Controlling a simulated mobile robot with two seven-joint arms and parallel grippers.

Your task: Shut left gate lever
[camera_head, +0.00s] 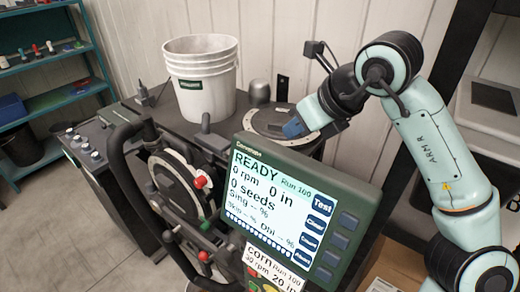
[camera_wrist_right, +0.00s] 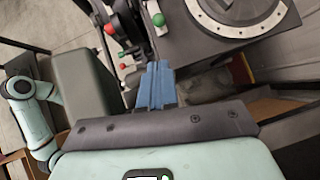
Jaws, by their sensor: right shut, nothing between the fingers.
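My right gripper (camera_head: 293,128) is shut and empty, its blue fingertips above the round dial plate on the bench's right side. In the right wrist view its blue fingers (camera_wrist_right: 156,86) are pressed together. Several small knobbed controls show: a red knob (camera_head: 200,182) in front of the round seed disc, a green knob (camera_head: 205,226) and a lower red knob (camera_head: 203,256). I cannot tell which is the left gate lever. My left gripper is not in view.
A monitor (camera_head: 262,148) reading READY stands in front of the controls, partly hiding them. A white bucket (camera_head: 202,95) stands at the back of the bench. The dial plate (camera_head: 262,120) is at right. A dark curved handle (camera_head: 118,165) rises at left. A teal shelf (camera_head: 50,98) stands far left.

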